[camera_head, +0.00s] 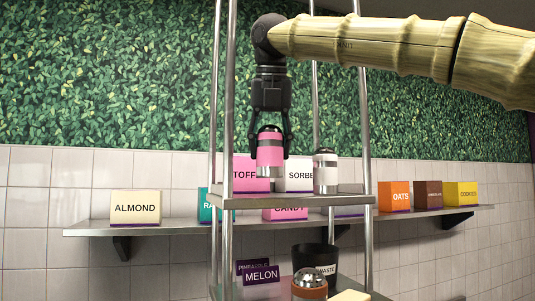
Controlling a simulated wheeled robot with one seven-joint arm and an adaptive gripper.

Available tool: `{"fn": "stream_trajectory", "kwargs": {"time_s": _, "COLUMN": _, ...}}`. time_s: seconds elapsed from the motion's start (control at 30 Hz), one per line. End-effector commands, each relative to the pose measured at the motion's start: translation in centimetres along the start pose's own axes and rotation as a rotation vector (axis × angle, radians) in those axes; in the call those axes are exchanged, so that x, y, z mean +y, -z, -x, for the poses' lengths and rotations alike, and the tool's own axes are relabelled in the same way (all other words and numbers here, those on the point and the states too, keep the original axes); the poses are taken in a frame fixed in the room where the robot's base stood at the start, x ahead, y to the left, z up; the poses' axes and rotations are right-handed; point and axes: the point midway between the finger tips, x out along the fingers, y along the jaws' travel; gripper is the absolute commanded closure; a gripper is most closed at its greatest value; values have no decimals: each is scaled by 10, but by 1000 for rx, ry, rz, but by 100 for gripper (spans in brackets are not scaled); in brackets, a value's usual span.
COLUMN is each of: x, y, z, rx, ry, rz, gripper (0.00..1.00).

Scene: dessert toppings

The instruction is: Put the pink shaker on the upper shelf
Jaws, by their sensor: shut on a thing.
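The pink shaker (269,157), with a dark band and a metal top, is upright between the fingers of my gripper (269,146). My gripper points straight down and is shut on it. The shaker hangs over the upper shelf (292,202) of the metal rack. Its bottom appears a little above that shelf, apart from it. A white shaker (326,178) with a metal top stands on the upper shelf to the right of the pink one.
Rack posts (228,100) rise around my gripper. Behind is a wall shelf (90,229) with labelled boxes, such as ALMOND (135,206) and OATS (394,195). Below, the lower shelf area has a MELON box (262,279), a dark waste bin (318,257) and an orange-brown shaker (309,289).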

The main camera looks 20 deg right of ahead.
Motion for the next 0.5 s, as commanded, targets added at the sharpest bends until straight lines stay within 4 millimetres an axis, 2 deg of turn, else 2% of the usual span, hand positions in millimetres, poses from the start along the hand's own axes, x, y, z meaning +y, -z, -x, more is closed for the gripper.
{"fn": "stream_trajectory", "kwargs": {"time_s": 0.27, "x": 3, "y": -15, "z": -5, "rx": 1, "ry": 1, "rz": -1, "gripper": 79}}
{"fn": "stream_trajectory", "kwargs": {"time_s": 0.5, "x": 2, "y": -7, "z": -23, "rx": 0, "ry": 1, "rz": 0, "gripper": 79}}
